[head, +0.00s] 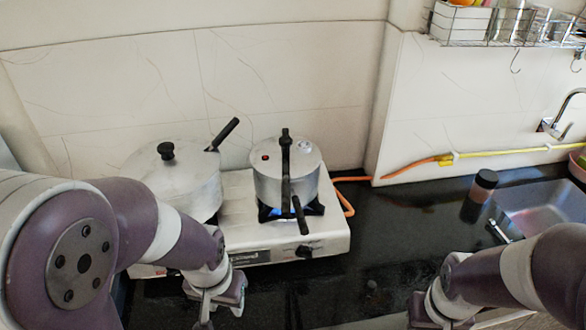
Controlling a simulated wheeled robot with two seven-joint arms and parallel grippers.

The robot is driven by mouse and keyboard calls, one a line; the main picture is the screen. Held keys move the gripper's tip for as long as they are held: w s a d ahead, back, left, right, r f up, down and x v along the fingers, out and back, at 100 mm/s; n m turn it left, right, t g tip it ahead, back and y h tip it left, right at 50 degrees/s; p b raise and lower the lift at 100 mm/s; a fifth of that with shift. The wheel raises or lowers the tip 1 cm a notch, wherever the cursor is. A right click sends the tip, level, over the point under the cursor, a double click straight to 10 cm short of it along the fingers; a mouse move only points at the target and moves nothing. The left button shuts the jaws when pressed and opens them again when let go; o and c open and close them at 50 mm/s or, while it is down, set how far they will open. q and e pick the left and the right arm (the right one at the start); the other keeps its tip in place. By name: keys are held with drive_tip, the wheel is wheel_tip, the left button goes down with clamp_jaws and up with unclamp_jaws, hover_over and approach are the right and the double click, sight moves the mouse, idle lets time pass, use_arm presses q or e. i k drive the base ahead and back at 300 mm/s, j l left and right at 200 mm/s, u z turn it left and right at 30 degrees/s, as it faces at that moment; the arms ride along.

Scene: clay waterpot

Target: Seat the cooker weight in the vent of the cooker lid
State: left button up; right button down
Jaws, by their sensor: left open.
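The pressure cooker (286,186) stands upright on the right burner of the white stove, with a blue flame under it. Its silver lid (305,160) is on, with a long black handle (301,215) pointing toward me, a red spot and a pale round spot. A small black upright piece (285,135) stands at the lid's back edge; I cannot tell whether it is the cooker weight or a fitting. No separate weight can be made out. My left gripper (221,306) is open in front of the stove, apart from the cooker. My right gripper (428,314) is at the bottom edge, partly cut off.
A larger silver pot (178,184) with a black knob and handle stands left of the cooker. A dark-capped jar (484,185) stands by the sink (545,207). The black counter between stove and sink is mostly clear.

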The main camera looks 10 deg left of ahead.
sight(305, 156)
drive_tip(key=i+l+u, duration=0.1)
drive_tip(key=l, duration=0.35)
drive_tip(key=i+l+u, duration=0.1)
drive_tip(key=l, duration=0.4)
drive_tip(key=i+l+u, duration=0.1)
drive_tip(key=l, duration=0.4)
drive_tip(key=u, duration=1.35)
